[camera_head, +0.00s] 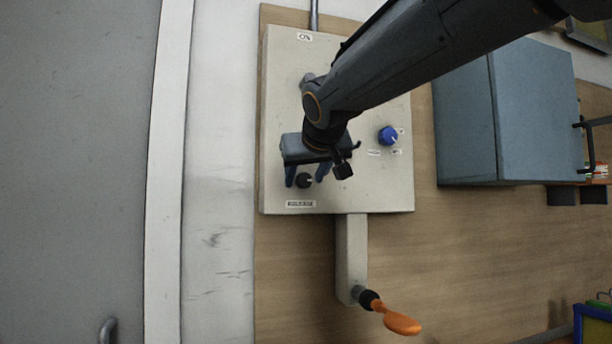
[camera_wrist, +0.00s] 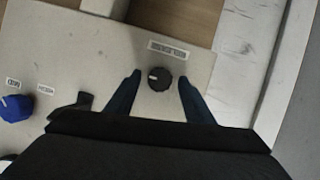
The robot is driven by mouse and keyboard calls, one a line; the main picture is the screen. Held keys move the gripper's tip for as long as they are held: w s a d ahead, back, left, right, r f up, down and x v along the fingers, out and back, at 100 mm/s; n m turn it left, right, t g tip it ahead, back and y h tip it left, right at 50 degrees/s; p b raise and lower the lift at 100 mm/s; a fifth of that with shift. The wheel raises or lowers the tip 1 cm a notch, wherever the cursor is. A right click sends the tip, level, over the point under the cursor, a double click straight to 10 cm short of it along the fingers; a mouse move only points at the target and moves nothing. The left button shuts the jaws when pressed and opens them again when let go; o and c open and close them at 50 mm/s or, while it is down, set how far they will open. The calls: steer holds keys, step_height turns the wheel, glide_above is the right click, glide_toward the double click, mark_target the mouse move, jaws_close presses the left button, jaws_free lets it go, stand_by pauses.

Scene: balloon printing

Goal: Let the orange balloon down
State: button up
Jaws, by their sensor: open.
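The orange balloon (camera_head: 402,323) is small and limp-looking. It hangs from a dark nozzle (camera_head: 367,298) at the end of a pale arm below the machine panel. My gripper (camera_head: 306,182) is open over the lower left of the panel. Its two blue fingers stand on either side of a black knob (camera_head: 304,180), apart from it. In the wrist view the black knob (camera_wrist: 159,78) sits between the open fingertips (camera_wrist: 158,78), with a label (camera_wrist: 168,48) beside it. The balloon is not in the wrist view.
The pale panel (camera_head: 390,190) also carries a blue knob (camera_head: 388,135) with small labels, and an "ON" label (camera_head: 304,37) at the top. A blue-grey cabinet (camera_head: 520,110) stands to the right. The wooden surface (camera_head: 470,240) below it is clear.

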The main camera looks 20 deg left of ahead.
steer(key=c, duration=1)
steer(key=shift+c, duration=0.2)
steer(key=shift+f+b, duration=0.1)
steer(key=shift+b, duration=0.35)
steer(key=n+t+h+b, duration=0.1)
steer(key=n+b, duration=0.1)
steer(key=b, duration=0.2)
steer(key=shift+a+f, duration=0.1)
steer(key=shift+f, duration=0.1)
steer(key=n+t+h+b, duration=0.1)
steer(key=n+b, duration=0.1)
steer(key=b, duration=0.1)
steer(key=n+t+b, duration=0.1)
steer(key=n+b, duration=0.1)
steer(key=b, duration=0.2)
steer(key=shift+s+a+f+h, duration=0.1)
steer(key=shift+a+f+h, duration=0.05)
steer(key=shift+h, duration=0.25)
steer(key=n+t+b, duration=0.2)
steer(key=n+b, duration=0.2)
steer(key=b, duration=0.2)
steer(key=shift+f, duration=0.2)
steer(key=n+t+b, duration=0.1)
steer(key=n+b, duration=0.3)
steer(key=shift+t, duration=0.3)
steer(key=shift+r+n+b, duration=0.1)
steer(key=shift+n+b, duration=0.2)
steer(key=shift+b, duration=0.1)
